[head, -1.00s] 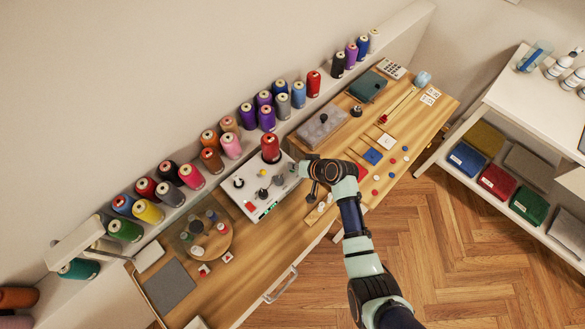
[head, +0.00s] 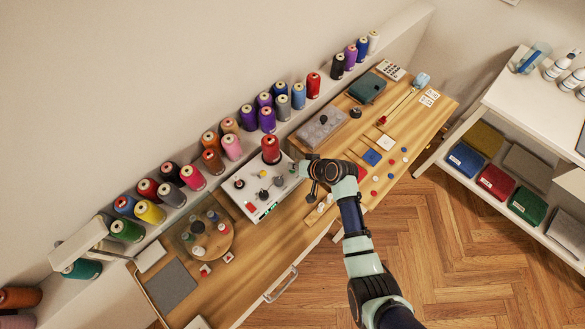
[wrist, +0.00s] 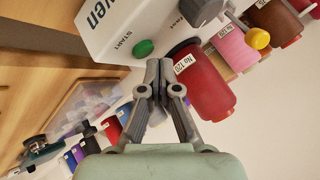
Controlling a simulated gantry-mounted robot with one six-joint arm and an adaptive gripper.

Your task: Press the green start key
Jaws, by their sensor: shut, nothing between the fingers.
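The green start key (wrist: 143,48) is a round button on the face of the white winder (wrist: 105,25), close to the printed word START. My gripper (wrist: 158,66) is shut and empty in the wrist view. Its fingertips are right beside the green key in the picture; I cannot tell whether they touch it. In the head view, the white winder (head: 237,195) stands on the wooden table with a red spool (head: 270,149) at its back. My gripper (head: 295,169) is at its right end; I cannot make out the key there.
The red spool labelled No 120 (wrist: 204,88) stands close beside my fingers. A grey knob (head: 278,181) and other controls stick up from the winder. A row of thread spools (head: 191,177) lines the shelf behind. A grey-lidded box (head: 322,130) stands to the right.

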